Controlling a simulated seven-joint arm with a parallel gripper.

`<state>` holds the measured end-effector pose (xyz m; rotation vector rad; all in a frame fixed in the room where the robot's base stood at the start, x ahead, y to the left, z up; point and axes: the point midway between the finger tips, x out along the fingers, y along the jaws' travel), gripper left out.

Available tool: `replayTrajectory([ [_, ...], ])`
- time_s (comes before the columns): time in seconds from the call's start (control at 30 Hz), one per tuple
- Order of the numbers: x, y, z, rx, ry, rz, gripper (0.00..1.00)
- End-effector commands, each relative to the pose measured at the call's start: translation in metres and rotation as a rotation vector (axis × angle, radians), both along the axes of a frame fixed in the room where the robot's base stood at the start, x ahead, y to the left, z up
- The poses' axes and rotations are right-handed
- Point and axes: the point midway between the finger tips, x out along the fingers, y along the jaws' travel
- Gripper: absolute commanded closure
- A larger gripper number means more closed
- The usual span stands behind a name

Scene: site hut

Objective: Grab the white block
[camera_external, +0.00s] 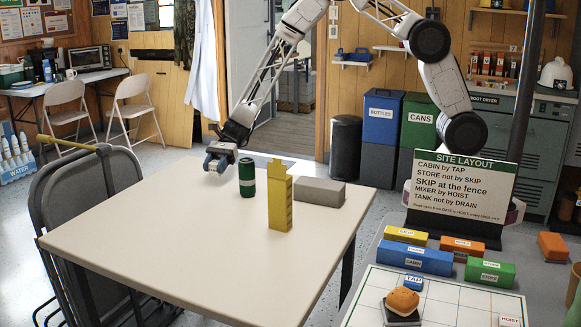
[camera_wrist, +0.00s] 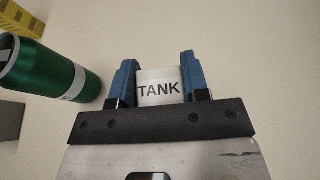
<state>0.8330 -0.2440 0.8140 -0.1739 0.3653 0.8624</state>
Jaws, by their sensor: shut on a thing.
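The white block (camera_wrist: 158,88), marked TANK, sits between the two blue fingers of my gripper (camera_wrist: 157,82) in the wrist view. The fingers are shut on its sides. In the external view my gripper (camera_external: 219,160) is over the far left part of the table, left of a green can. The block is mostly hidden by the fingers there. I cannot tell whether the block touches the table.
The green can (camera_external: 247,178) stands close to my gripper; it also shows in the wrist view (camera_wrist: 48,72). A yellow tower (camera_external: 280,200) and a grey block (camera_external: 319,192) stand on the table (camera_external: 180,240). The table's front left is clear. A board with labelled blocks (camera_external: 455,300) lies right.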

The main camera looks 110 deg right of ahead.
Motion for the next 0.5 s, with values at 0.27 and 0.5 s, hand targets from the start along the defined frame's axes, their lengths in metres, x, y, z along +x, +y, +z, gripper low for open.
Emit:
replayTrajectory([
  [0.27, -0.047, 0.014, 0.003, 0.001, 0.002, 0.0, 0.83],
  [0.5, -0.089, 0.026, 0.007, 0.002, 0.002, -0.001, 0.83],
])
